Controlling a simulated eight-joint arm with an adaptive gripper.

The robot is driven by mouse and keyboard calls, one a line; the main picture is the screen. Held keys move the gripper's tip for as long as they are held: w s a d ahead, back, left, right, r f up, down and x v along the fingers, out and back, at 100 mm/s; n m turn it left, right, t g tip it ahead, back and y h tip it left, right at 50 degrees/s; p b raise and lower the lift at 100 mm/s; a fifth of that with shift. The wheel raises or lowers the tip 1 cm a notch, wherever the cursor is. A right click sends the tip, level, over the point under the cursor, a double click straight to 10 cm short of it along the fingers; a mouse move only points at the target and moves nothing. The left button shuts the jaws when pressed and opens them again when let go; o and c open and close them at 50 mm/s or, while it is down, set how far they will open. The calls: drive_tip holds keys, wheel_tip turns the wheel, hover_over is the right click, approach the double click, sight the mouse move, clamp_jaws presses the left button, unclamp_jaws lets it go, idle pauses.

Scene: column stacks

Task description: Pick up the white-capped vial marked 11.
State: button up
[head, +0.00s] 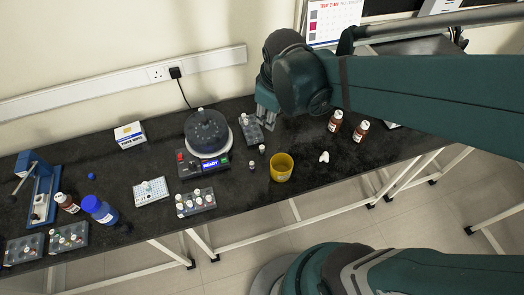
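Several small white-capped vials are in view, but their markings are too small to read, so I cannot tell which is 11. Two stand loose on the black bench: one vial (262,149) and another vial (252,166), left of the yellow cup. Others sit in a grey rack (206,206) at the front, and a few in a second grey rack (256,135) beside my gripper. My gripper (267,119) points down above the bench, just right of that second rack. Its fingers are small and partly dark, and whether they are apart or hold anything is unclear.
A centrifuge-like device (207,132) with a display stands left of my gripper. A yellow cup (281,168), brown bottles (335,121), a white perforated plate (152,192), a blue bottle (100,210) and more racks (68,238) share the bench.

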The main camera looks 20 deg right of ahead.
sight(262, 147)
drive_tip(key=w+f+n+g+b, duration=0.1)
drive_tip(key=f+n, duration=0.1)
drive_tip(key=f, duration=0.3)
drive_tip(key=w+a+f+n+g+b, duration=0.1)
drive_tip(key=w+f+n, duration=0.1)
drive_tip(key=f, duration=0.4)
drive_tip(key=w+a+f+n+g+h, duration=0.1)
drive_tip(key=w+f+n, duration=0.1)
drive_tip(key=f, duration=0.4)
drive_tip(key=shift+w+n+g+b, duration=0.3)
drive_tip(key=shift+n+b, duration=0.1)
drive_tip(key=shift+n, duration=0.4)
drive_tip(key=shift+f, duration=0.35)
drive_tip(key=shift+s+d+f+b, duration=0.15)
drive_tip(key=shift+f+b, duration=0.15)
drive_tip(key=shift+f, duration=1)
drive_tip(key=shift+d+f+b, duration=0.15)
drive_tip(key=shift+f+b, duration=0.15)
drive_tip(key=shift+f, duration=1)
drive_tip(key=shift+d+f+b, duration=0.1)
drive_tip(key=shift+f+b, duration=0.2)
drive_tip(key=shift+f, duration=1)
drive_tip(key=shift+c, duration=0.6)
drive_tip(key=c, duration=0.7)
